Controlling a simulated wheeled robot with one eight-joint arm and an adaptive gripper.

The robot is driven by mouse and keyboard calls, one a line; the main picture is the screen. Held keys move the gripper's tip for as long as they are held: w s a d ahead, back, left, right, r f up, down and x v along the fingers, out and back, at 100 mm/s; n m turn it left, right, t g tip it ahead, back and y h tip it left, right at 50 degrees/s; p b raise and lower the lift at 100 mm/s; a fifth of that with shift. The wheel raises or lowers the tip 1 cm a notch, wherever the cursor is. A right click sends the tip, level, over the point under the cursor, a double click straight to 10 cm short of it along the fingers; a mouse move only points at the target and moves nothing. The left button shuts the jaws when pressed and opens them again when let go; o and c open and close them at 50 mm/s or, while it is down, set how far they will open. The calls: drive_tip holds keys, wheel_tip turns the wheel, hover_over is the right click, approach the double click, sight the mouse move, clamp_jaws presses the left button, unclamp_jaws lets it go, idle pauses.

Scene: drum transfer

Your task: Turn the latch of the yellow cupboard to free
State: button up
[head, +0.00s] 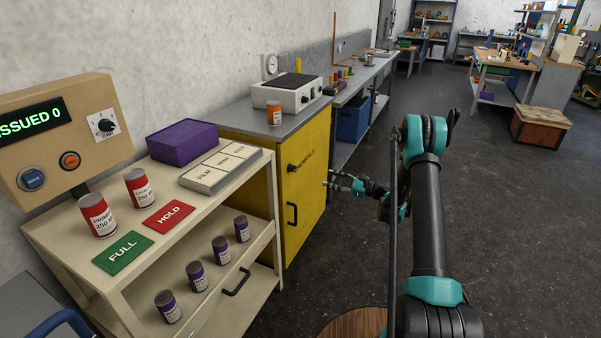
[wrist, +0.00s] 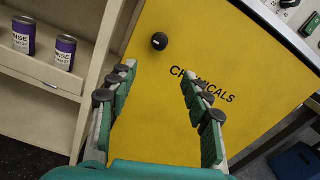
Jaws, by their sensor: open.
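The yellow cupboard (head: 309,192) stands past the cream trolley, with its door closed. Its latch is a small black knob (head: 293,168) near the door's upper left, left of the lettering. In the wrist view the latch (wrist: 159,41) shows as a round dark knob on the yellow door (wrist: 155,130), just beyond the fingertips. My gripper (head: 332,181) is in front of the door, to the right of the latch in the head view. In the wrist view my gripper (wrist: 160,75) is open, its teal fingers apart with nothing between them. The latch appears untouched.
A black pull handle (head: 292,214) is on the door below the latch. The cream trolley (head: 265,158) with tins and cards stands beside the cupboard. An orange tin (head: 274,114) and a white instrument (head: 294,98) sit on the cupboard top. Floor to the right is open.

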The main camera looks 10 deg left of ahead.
sight(295, 169)
drive_tip(key=x, duration=1.6)
drive_tip(key=shift+a, duration=0.1)
clamp_jaws()
